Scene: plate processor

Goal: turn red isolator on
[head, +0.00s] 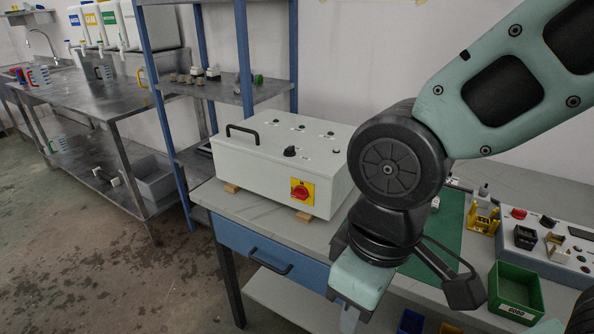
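The red isolator (300,192) is a red rotary knob on a yellow square plate. It sits on the front face of a white control box (255,175), near that face's right end. The knob's exact angle is too small to read. My arm comes in from the upper right, and its wrist hangs to the right of the box. The end of my gripper (349,319) points down at the bottom edge of the head view, lower than the isolator and to its right, apart from it. Its fingers are mostly cut off, so their opening does not show.
The box stands on wooden blocks on a grey workbench (243,208) with a blue drawer (270,258). A black handle (242,132) is on its left end. A green bin (515,292) and a control panel (540,235) are at right. Blue-framed shelving (245,60) stands behind.

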